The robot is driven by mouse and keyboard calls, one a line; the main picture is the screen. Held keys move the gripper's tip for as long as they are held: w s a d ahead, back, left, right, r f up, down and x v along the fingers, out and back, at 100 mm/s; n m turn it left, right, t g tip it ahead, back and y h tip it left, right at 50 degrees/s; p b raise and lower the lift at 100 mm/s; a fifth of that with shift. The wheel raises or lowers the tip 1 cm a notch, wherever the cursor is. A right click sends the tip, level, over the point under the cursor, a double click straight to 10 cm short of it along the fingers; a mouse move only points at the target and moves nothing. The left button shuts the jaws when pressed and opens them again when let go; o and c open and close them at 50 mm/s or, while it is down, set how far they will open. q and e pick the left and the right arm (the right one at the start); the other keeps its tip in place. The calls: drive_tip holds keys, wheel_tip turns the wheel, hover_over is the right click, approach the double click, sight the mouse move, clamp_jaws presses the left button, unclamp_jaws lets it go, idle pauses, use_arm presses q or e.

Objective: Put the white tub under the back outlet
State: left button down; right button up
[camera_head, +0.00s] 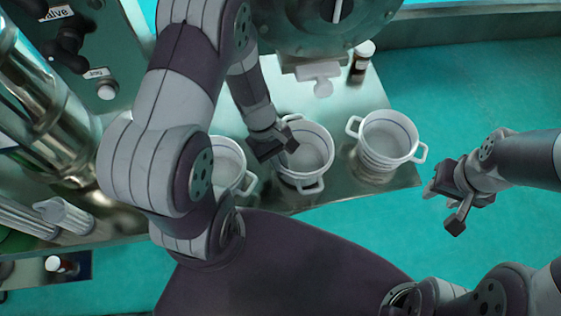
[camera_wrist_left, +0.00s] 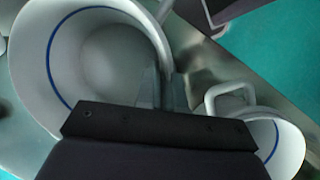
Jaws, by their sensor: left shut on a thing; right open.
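Three white tubs with side handles stand on the metal table: a left one (camera_head: 228,163) partly behind my left arm, a middle one (camera_head: 312,157), and a right one (camera_head: 388,138) with a blue line inside. My left gripper (camera_head: 276,138) is shut at the upper left rim of the middle tub. In the left wrist view its fingers (camera_wrist_left: 162,88) are at the rim of a large tub (camera_wrist_left: 100,60); the exact grip is partly hidden. A white spout (camera_head: 318,74) hangs under the round sieve body (camera_head: 325,35). My right gripper (camera_head: 455,200) is open and empty, right of the table.
A brown bottle with a white cap (camera_head: 361,62) stands behind the tubs. A second tub (camera_wrist_left: 285,145) is close by in the left wrist view. A control panel (camera_head: 95,60) and metal cylinders stand at the left. The green floor at the right is clear.

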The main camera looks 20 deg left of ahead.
use_arm(q)
drive_tip(key=shift+s+d+f, duration=0.2)
drive_tip(key=shift+f, duration=0.3)
drive_tip(key=shift+s+d, duration=0.15)
drive_tip(key=shift+d, duration=0.05)
drive_tip(key=shift+a+f, duration=0.15)
drive_tip(key=shift+f, duration=0.1)
drive_tip(key=c, duration=1.3)
unclamp_jaws()
drive_tip(key=shift+w, duration=0.2)
drive_tip(key=shift+o, duration=0.2)
drive_tip(key=shift+s, duration=0.1)
